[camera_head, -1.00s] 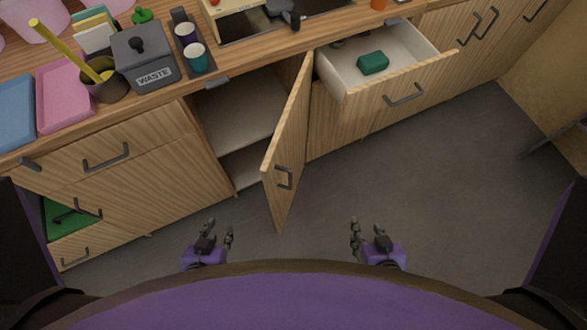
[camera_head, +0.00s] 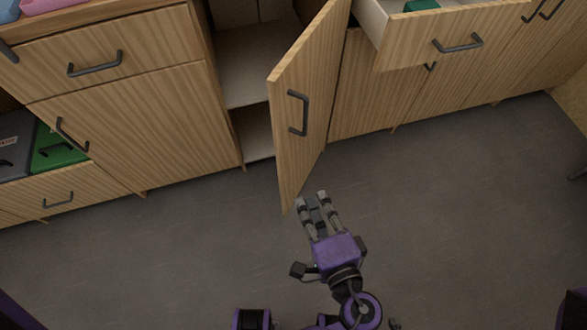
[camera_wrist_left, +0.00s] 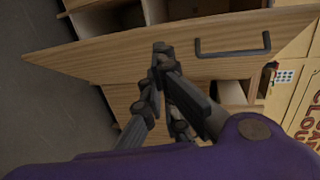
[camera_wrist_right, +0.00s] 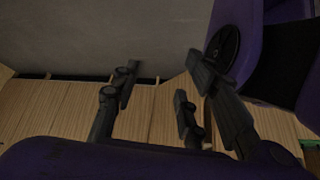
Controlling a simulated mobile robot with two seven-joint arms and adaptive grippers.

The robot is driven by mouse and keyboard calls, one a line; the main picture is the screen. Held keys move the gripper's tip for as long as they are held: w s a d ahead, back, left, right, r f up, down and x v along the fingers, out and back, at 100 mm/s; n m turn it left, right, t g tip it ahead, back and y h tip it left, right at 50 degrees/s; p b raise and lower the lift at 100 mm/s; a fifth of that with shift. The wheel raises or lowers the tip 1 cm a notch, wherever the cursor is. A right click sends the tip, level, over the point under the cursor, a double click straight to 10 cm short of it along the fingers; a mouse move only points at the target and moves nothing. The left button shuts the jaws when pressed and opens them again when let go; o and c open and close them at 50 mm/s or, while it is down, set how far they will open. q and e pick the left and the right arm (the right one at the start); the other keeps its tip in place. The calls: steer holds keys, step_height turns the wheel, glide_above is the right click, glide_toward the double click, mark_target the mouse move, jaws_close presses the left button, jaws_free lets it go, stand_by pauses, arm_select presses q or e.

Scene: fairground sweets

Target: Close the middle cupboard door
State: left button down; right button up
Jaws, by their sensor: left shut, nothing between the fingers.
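The middle cupboard door (camera_head: 300,150) is wooden with a dark bar handle (camera_head: 298,112). It stands wide open, swung out into the room, hinged at the right of its opening, with pale shelves (camera_head: 255,130) showing inside. My left gripper (camera_head: 314,196) is shut and empty, close to the door's free end on its handle side. In the left wrist view its closed fingertips (camera_wrist_left: 161,50) lie in front of the door face (camera_wrist_left: 120,58), beside the handle (camera_wrist_left: 232,50); contact cannot be told. My right gripper (camera_wrist_right: 158,90) shows in its wrist view, fingers apart and empty.
A drawer (camera_head: 400,55) stands pulled out right of the door, with a green item (camera_head: 421,5) inside. At the left, grey and green bins (camera_head: 55,155) show in an open section. The grey floor (camera_head: 450,200) in front is clear.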

arm_select(q)
steer(key=w+d+r+t+y+b, duration=0.1)
steer(key=d+r+t+b, duration=0.1)
steer(key=d+r+t, duration=0.3)
steer(key=w+a+r+g+p, duration=0.1)
steer(key=w+a+g, duration=0.1)
steer(key=w+a, duration=0.6)
steer(key=shift+w+a+r+p, duration=0.15)
steer(key=shift+w+p, duration=0.15)
steer(key=shift+w, duration=1.2)
arm_select(e)
steer(key=shift+w+a+f, duration=0.25)
steer(key=shift+a+f, duration=0.05)
steer(key=shift+f, duration=0.05)
arm_select(q)
steer(key=shift+a, duration=0.1)
arm_select(e)
steer(key=shift+w, duration=0.1)
